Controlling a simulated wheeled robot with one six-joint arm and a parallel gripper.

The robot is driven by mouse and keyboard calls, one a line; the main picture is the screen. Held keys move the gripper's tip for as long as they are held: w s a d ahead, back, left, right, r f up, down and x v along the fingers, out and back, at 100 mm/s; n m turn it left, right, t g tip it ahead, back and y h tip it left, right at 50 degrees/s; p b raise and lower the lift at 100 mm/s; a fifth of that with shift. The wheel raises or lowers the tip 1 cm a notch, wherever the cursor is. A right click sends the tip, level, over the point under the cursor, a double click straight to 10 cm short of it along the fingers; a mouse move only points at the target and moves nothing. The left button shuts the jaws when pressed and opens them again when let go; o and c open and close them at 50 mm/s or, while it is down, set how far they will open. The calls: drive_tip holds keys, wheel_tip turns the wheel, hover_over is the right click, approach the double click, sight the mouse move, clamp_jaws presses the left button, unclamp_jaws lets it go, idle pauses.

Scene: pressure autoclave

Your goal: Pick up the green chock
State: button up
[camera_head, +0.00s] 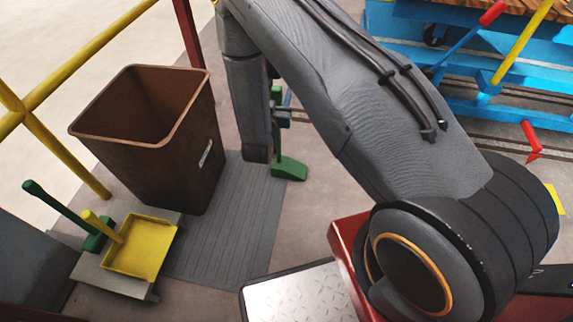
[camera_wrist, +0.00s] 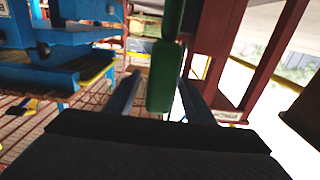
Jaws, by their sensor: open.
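The green chock (camera_head: 289,170) shows in the head view as a green foot on the floor, with a green upright part above it, partly hidden behind my arm. In the wrist view, a green upright piece (camera_wrist: 163,76) stands between the two fingers of my gripper (camera_wrist: 157,100). The fingers are apart, one on each side of it in the picture, with visible gaps. I cannot tell how deep between the fingers it is. In the head view, my gripper is mostly hidden behind my arm.
A brown bin (camera_head: 150,140) stands left of my arm on a grey mat (camera_head: 226,225). A yellow dustpan (camera_head: 139,248) and a green-handled brush (camera_head: 62,208) lie nearer. A yellow rail (camera_head: 85,58) runs along the left. A blue cart (camera_head: 462,65) stands at the upper right.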

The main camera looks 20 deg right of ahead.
drive_tip(key=shift+x, duration=1.1)
clamp_jaws()
idle(0.5)
